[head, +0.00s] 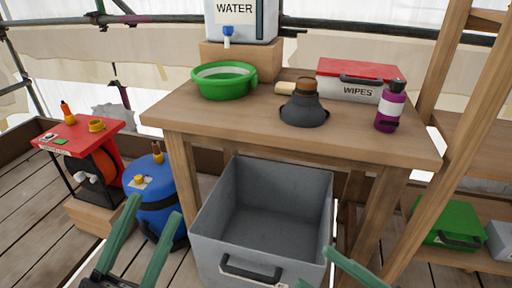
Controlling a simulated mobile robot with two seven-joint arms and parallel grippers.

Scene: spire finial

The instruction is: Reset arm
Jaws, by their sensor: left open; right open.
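My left gripper (156,207) is at the lower left, its two green fingers spread apart with nothing between them. It appears in front of the blue tank (158,203). My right gripper (315,267) is at the bottom edge, mostly cut off by the frame. One green finger shows clearly in front of the grey bin's right corner, and only a small part of the other shows. It is open, and I see nothing held in it. Neither gripper visibly touches an object.
A wooden table (240,117) holds a green basin (225,88), a dark conical item (304,110), a wipes box (352,93), a purple bottle (390,110) and a water dispenser (262,20). An empty grey bin (222,240) stands in front. A red-topped reel (82,138) is left; wooden shelving (470,135) is right.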

